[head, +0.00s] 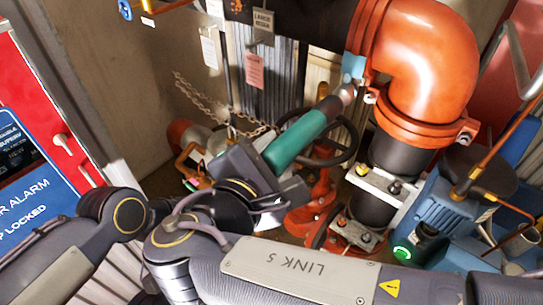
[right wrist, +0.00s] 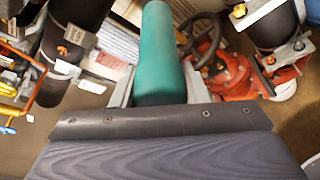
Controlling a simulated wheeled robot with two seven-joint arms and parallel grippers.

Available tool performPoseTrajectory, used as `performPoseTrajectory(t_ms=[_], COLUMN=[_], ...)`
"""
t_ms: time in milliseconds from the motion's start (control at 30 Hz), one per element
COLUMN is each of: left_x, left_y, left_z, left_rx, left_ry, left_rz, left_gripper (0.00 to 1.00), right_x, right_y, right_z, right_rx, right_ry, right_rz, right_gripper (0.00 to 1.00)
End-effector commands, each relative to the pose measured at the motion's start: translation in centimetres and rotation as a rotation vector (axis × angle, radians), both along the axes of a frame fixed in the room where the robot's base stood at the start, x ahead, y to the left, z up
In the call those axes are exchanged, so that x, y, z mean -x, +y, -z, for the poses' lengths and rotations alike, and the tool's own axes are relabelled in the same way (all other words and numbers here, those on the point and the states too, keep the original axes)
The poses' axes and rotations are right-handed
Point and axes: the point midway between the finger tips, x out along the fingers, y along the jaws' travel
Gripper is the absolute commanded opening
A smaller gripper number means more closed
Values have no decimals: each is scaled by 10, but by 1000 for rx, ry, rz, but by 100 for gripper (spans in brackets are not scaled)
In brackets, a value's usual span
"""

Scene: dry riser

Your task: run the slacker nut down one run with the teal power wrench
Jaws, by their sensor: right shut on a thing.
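The teal power wrench (head: 297,138) is held tilted, its grey nose pointing up and right close to the orange pipe's flange (head: 367,45). I cannot tell whether the nose touches anything there. My right gripper (head: 275,165) is shut around the wrench's teal body. In the right wrist view the teal body (right wrist: 158,50) stands between the two grey fingers. Nuts show on the lower clamp plates: one on the upper plate (head: 394,187) and one on the lower plate (head: 366,238). I cannot tell which nut is slacker. My left gripper is not in view.
A large orange pipe elbow (head: 430,60) stands at upper right, above a blue motor (head: 450,205). A red valve with a dark handwheel (head: 345,145) is behind the wrench. Tags and a chain (head: 205,105) hang behind. A red alarm cabinet (head: 40,110) is at left.

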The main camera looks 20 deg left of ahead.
Motion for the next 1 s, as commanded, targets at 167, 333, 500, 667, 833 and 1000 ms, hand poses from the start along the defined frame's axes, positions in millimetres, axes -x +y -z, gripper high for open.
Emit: performPoseTrajectory(t_ms=[167,333,500,667,833,1000], left_x=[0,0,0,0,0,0], left_y=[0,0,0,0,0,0], left_z=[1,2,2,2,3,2], left_rx=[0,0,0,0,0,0], left_ry=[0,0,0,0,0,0], left_rz=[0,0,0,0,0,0], left_gripper=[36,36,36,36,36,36], right_x=[-16,-31,-41,-47,-48,-48], right_y=[-6,-12,-15,-17,-18,-18], right_z=[-1,-2,-1,-1,-2,-2], right_rx=[-1,-1,-1,-1,0,0], right_ry=[-4,-4,-4,-4,-4,-4], right_rz=[3,3,3,1,1,1], right_gripper=[0,0,0,0,0,0])
